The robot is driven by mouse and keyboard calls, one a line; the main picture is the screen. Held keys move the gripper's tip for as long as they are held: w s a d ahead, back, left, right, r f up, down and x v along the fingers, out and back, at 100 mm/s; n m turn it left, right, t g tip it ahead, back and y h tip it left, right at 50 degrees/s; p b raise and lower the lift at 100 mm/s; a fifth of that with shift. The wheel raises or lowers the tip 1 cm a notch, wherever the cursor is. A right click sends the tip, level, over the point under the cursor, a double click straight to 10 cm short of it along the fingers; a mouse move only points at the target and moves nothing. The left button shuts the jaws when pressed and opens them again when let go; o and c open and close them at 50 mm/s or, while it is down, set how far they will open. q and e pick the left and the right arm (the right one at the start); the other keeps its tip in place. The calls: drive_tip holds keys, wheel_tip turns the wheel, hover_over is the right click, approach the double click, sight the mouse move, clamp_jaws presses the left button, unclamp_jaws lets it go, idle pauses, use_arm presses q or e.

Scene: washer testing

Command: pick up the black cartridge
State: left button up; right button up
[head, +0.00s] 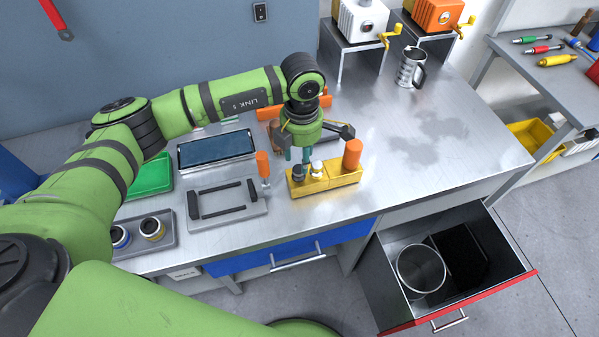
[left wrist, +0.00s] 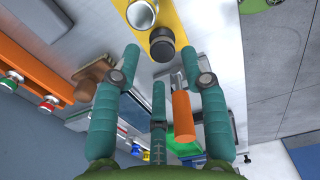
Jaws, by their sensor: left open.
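A yellow holder (head: 330,181) stands near the front edge of the steel bench. The black cartridge (head: 298,173) sits upright at the holder's left end; in the left wrist view its dark round top (left wrist: 163,44) shows just beyond my fingertips. A white cartridge (head: 317,168) stands beside it, and an orange cylinder (head: 352,153) stands at the right end. My left gripper (head: 298,156) points down above the holder's left end, with its teal fingers apart. In the left wrist view the gripper (left wrist: 163,66) is open and empty.
An orange-handled tool (head: 263,165) stands close left of the holder, and its handle (left wrist: 182,113) shows between my fingers. A grey frame fixture (head: 232,218), a tablet (head: 216,150) and a tray (head: 165,248) lie left. An open drawer (head: 382,285) is below.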

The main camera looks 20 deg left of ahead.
sight(298, 168)
use_arm(q)
drive_tip(key=shift+f, duration=0.45)
drive_tip(key=f, duration=0.1)
drive_tip(key=f+b, duration=0.1)
drive_tip(key=f, duration=0.1)
drive_tip(key=f+b, duration=0.1)
drive_tip(key=shift+s+a+f, duration=0.15)
drive_tip(key=shift+a+f, duration=0.1)
drive_tip(key=shift+f, duration=0.15)
drive_tip(key=shift+r, duration=0.1)
clamp_jaws()
